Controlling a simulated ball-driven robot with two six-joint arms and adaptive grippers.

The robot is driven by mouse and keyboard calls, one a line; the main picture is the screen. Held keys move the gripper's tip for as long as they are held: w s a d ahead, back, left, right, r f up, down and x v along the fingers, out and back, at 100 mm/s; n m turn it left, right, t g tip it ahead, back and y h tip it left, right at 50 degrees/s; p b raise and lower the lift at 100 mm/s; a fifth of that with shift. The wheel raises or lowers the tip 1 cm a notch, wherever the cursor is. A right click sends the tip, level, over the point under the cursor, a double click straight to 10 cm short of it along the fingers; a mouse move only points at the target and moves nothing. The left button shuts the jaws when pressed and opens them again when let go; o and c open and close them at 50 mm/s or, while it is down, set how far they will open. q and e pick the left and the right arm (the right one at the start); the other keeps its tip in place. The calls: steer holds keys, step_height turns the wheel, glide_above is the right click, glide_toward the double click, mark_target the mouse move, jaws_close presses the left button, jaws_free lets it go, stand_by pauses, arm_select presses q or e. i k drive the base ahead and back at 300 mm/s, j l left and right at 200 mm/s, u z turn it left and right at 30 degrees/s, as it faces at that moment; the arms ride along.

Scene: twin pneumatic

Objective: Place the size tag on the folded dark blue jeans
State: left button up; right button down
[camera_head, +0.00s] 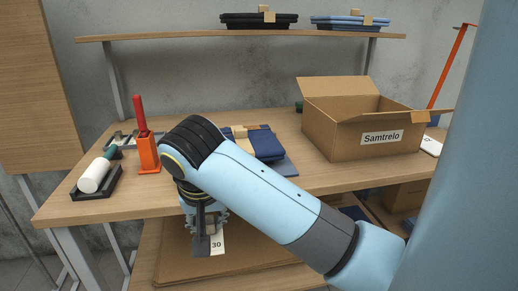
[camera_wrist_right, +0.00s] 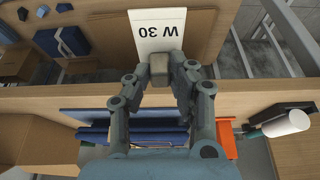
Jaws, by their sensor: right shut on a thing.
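The size tag is a white card printed "W 30" (camera_wrist_right: 161,30). In the head view its lower part, reading "30", shows as the tag (camera_head: 217,243) below the table's front edge. My right gripper (camera_head: 205,236) points down and is shut on the tag; in the right wrist view the fingers (camera_wrist_right: 165,72) pinch its edge. Folded dark blue jeans (camera_head: 266,144) lie on the table behind my right arm, which partly hides them. In the right wrist view dark blue folded cloth (camera_wrist_right: 95,136) shows below the gripper, partly covered by it. My left gripper is not in view.
An open cardboard box marked "Samtrelo" (camera_head: 345,135) stands right on the table (camera_head: 130,190). An orange holder (camera_head: 147,154) and a white roller on a black tray (camera_head: 98,185) stand left. Folded clothes (camera_head: 258,20) lie on the upper shelf (camera_head: 190,37). Cardboard (camera_head: 170,255) lies below the table.

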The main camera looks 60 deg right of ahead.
mark_target(265, 142)
steer(key=i+z, duration=0.2)
steer(key=z, duration=1.4)
steer(key=k+j, duration=0.05)
